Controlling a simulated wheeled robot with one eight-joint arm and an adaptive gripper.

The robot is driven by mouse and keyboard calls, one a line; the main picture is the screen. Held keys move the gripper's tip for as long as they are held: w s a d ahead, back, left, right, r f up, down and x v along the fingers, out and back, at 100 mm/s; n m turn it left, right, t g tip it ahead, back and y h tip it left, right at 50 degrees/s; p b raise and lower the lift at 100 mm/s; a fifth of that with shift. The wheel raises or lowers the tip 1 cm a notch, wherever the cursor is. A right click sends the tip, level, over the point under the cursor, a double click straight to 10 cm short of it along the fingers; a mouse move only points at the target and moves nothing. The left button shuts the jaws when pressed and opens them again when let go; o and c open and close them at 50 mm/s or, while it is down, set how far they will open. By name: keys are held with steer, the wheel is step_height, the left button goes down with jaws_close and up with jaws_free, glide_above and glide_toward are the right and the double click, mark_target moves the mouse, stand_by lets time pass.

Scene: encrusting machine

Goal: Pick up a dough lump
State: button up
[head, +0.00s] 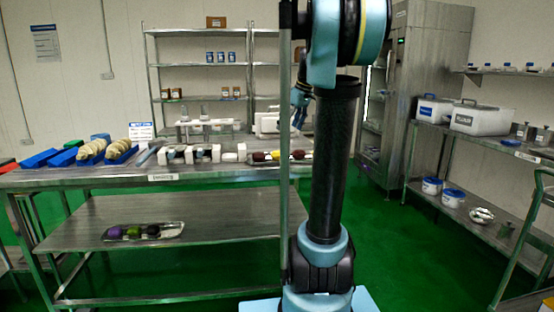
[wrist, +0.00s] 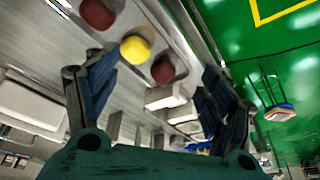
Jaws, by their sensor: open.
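In the wrist view, a yellow dough lump (wrist: 135,49) sits on a metal tray between a red lump (wrist: 97,14) and a dark red lump (wrist: 163,69). My gripper (wrist: 157,62) is open, with its fingers spread on either side of the picture and nothing held between them. The lumps appear beyond the fingertips, apart from them. In the head view, the tray of lumps (head: 258,156) is at the right end of the bench, partly hidden by my arm. My gripper is mostly hidden there too.
The steel bench (head: 60,180) also carries blue trays (head: 42,158) with pale pieces and white machine parts (head: 205,153). A lower-shelf tray (head: 172,227) holds purple, green and black lumps. A rack stands behind, and a shelf with white bins (head: 480,121) stands right. Green floor is clear between.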

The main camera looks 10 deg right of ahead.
mark_target(277, 155)
steer(key=w+d+r+n, duration=0.1)
steer(key=w+d+r, duration=0.1)
steer(key=w, duration=0.3)
steer(key=x, duration=1.1)
steer(key=a+x, duration=0.1)
steer(key=x, duration=0.5)
steer(key=shift+w, duration=0.35)
steer(key=shift+y, duration=0.3)
steer(key=c, duration=1.2)
